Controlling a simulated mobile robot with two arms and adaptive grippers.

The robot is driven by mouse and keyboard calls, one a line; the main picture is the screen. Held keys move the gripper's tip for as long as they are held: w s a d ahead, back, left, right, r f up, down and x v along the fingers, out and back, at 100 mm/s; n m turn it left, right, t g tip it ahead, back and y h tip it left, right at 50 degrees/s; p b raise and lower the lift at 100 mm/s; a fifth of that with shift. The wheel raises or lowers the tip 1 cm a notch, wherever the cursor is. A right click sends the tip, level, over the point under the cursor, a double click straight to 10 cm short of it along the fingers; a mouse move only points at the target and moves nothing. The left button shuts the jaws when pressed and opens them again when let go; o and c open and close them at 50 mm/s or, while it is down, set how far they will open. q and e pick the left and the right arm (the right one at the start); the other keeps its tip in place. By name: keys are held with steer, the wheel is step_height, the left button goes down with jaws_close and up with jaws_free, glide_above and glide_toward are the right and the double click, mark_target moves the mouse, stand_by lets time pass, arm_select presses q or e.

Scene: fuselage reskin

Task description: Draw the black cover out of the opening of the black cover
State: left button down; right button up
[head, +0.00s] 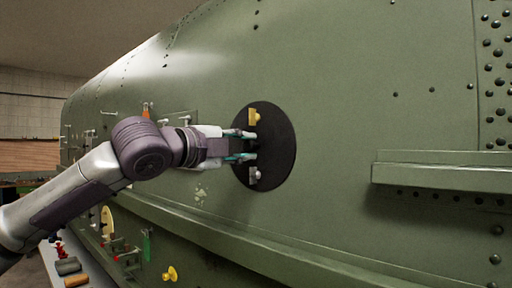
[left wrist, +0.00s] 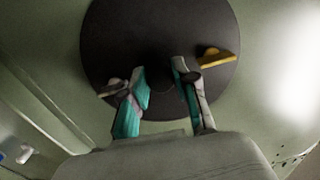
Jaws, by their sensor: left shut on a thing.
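The black cover (head: 276,135) is a dark round disc set against the green fuselage side, and it fills the upper middle of the left wrist view (left wrist: 120,40). A dark knob (left wrist: 160,78) stands at its middle. A yellow clip (head: 254,117) sits on the cover's upper part and a grey clip (head: 255,175) on its lower part. My left gripper (head: 246,145) reaches in from the left and is shut on the knob, with a teal-padded finger on either side (left wrist: 165,90). The cover looks flush with the skin; its opening is hidden behind it. My right gripper is not in view.
The green fuselage (head: 340,100) curves across most of the head view. A green ledge (head: 440,172) juts out at right, and a long rail (head: 240,245) runs below the cover. Several small clips and tools, including a yellow one (head: 170,274), show at lower left.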

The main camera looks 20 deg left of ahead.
mark_target(247, 148)
arm_select(q)
steer(key=shift+w+d, duration=0.15)
steer(key=shift+w, duration=0.05)
steer(key=shift+r, duration=0.15)
steer(key=shift+s+f, duration=0.25)
steer(key=shift+f, duration=0.15)
stand_by(0.3)
steer(key=shift+v, duration=0.95)
steer(key=shift+r, duration=0.15)
steer(key=shift+v, duration=1.55)
steer(key=shift+r, duration=0.1)
steer(key=shift+w, duration=0.1)
